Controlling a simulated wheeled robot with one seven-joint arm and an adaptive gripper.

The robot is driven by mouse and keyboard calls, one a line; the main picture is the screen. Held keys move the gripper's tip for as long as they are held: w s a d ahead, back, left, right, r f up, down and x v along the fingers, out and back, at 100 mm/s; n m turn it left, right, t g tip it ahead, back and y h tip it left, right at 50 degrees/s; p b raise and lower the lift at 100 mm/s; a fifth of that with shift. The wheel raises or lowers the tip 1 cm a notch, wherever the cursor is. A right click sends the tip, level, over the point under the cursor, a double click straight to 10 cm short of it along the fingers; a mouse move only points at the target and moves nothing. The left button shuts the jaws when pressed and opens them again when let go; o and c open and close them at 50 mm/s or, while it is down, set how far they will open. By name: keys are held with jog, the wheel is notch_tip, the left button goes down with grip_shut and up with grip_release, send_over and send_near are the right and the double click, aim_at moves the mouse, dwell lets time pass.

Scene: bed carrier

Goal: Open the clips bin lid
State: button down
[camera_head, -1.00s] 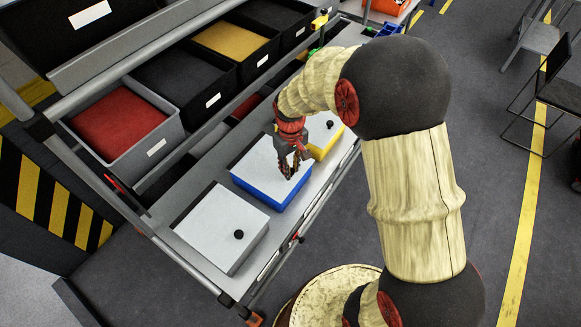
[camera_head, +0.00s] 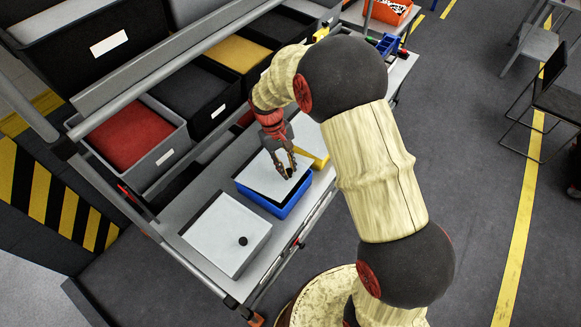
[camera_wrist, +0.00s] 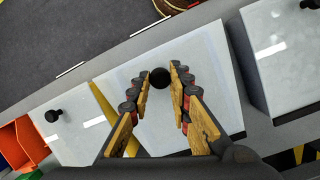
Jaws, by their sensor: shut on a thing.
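The blue bin (camera_head: 273,206) stands on the cart's front shelf between a grey bin and a yellow bin, with a white lid (camera_head: 258,180) on it. No label tells me which bin holds clips. My gripper (camera_head: 288,170) is over the front part of the blue bin's lid. Its fingers are shut on the lid's black knob (camera_wrist: 160,77), seen between them in the wrist view. The lid looks slightly raised at its front, with more blue showing below it. The bin's contents are hidden.
The grey bin (camera_head: 228,235), lidded with a black knob, stands to the left. The yellow bin (camera_head: 316,157) is close on the right, partly behind my arm.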

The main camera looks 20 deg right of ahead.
jog(key=w+a+r+g+p, duration=0.1)
jog(key=w+a+r+p, duration=0.6)
jog(key=w+r, duration=0.2)
jog(key=shift+w+r+h, duration=0.15)
jog(key=shift+w+h, duration=0.05)
jog(key=shift+h, duration=0.2)
jog(key=c, duration=2.1)
grip_release()
jog(key=shift+o, duration=1.3)
jog(key=shift+a, duration=0.2)
jog(key=shift+o, duration=1.1)
jog(key=shift+d, duration=0.1)
jog(key=shift+r, duration=0.1)
